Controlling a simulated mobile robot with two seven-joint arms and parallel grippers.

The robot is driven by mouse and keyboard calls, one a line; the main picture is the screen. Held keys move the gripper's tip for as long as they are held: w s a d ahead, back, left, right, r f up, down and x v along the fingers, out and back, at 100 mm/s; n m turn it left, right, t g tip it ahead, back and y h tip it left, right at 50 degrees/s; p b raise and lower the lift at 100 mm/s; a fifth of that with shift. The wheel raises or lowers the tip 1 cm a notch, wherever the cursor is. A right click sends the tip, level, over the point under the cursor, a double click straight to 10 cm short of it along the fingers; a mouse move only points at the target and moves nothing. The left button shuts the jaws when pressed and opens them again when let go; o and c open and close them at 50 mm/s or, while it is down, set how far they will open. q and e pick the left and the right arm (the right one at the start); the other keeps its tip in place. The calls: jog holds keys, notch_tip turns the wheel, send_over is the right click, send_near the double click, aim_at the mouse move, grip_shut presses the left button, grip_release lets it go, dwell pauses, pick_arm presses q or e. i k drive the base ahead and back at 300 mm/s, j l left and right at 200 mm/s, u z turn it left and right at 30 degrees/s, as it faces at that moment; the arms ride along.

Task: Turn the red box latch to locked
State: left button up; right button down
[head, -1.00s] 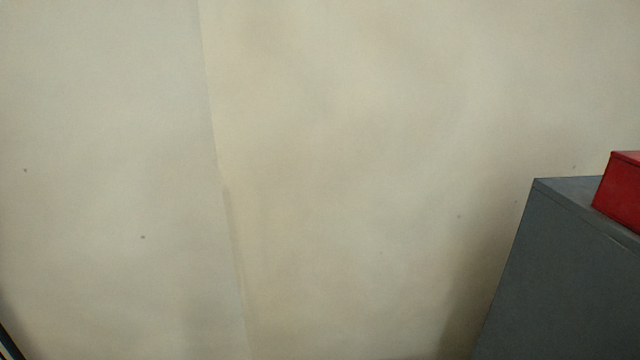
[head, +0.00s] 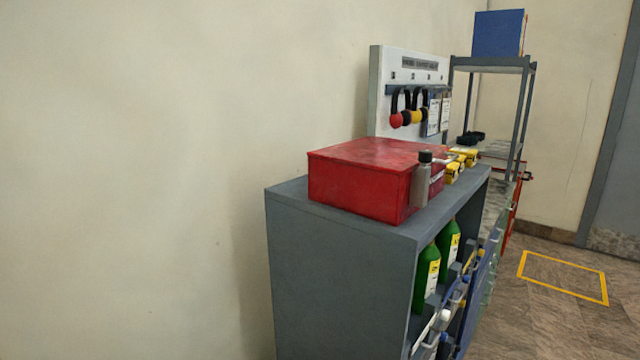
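A red box (head: 358,182) sits on top of a grey cabinet (head: 335,255) right of the middle in the head view. Its lid looks closed. I see its left side and top; its front faces right and is seen at a steep angle. I cannot make out the latch or its position. A small grey bottle with a black cap (head: 421,182) stands in front of the box's near right corner and hides part of it. Neither of my grippers is in view.
Yellow items (head: 462,156) lie beyond the box on the cabinet top. Green bottles (head: 428,275) stand in the cabinet's open side. Behind are a white board with ear defenders (head: 397,115) and a shelf rack (head: 523,100). Yellow-marked floor (head: 562,277) at right is clear.

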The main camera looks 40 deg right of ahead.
aim_at(425, 157)
jog(key=k+j+z, duration=0.1)
jog(key=z, duration=1.75)
